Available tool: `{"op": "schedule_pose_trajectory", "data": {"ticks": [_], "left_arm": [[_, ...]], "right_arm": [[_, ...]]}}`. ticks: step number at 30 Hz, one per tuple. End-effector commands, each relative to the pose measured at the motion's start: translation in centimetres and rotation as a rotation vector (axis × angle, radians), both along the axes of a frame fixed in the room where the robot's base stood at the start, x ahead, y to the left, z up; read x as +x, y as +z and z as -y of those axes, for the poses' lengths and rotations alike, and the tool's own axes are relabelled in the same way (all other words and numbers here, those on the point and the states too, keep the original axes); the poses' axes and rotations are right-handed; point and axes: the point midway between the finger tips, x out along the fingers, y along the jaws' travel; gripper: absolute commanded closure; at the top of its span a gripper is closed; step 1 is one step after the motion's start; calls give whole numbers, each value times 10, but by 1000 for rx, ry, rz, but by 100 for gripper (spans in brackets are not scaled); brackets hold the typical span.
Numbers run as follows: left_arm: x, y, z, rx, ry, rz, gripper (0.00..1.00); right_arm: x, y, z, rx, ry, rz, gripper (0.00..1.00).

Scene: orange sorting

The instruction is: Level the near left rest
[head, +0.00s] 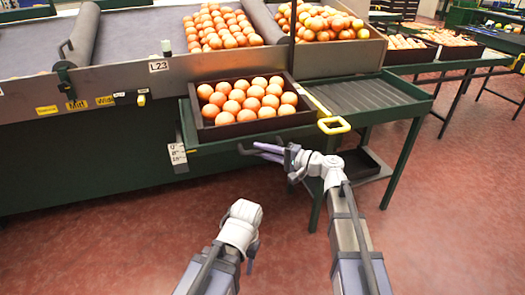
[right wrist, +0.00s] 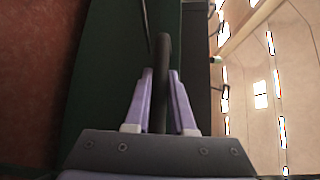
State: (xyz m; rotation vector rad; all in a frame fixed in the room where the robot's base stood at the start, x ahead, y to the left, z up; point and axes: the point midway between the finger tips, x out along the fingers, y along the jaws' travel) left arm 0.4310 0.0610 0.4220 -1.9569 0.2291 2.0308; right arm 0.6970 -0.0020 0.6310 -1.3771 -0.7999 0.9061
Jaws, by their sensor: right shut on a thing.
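The near left rest (head: 218,146) is a green stand top at the front of the bench, with a dark crate (head: 262,128) of oranges on it. A scale plate (head: 177,153) with angle marks hangs at its left end; I cannot make out a pointer. A dark bar-like handle (head: 244,151) shows at the rest's front. My right gripper (head: 268,151) is shut on this handle; in the right wrist view the dark bar (right wrist: 162,82) stands between the two lilac fingers. My left gripper (head: 252,256) hangs low in front of the bench, its fingers mostly hidden.
An empty ribbed green rest (head: 370,98) with a yellow handle (head: 334,125) is to the right. A large bin of oranges (head: 335,60) stands behind it. A sloped grey bed (head: 150,38) with rollers and more oranges lies at the back left. The red floor in front is clear.

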Motion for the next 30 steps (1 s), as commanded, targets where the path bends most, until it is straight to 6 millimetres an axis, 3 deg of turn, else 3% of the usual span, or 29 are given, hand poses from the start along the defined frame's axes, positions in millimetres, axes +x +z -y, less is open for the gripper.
{"op": "schedule_pose_trajectory", "data": {"ticks": [8,18,27,28,30], "left_arm": [[0,2,0,0,0,0,50],[0,35,0,0,-7,-1,50],[0,33,0,0,-8,-1,50],[0,33,0,0,-8,-1,50],[0,33,0,0,-8,-1,50]], "right_arm": [[0,2,0,0,0,0,100],[3,35,-1,3,-1,1,100],[4,34,-1,6,-3,2,100],[4,34,-1,6,-3,2,74],[4,34,-1,5,-3,1,66]]}}
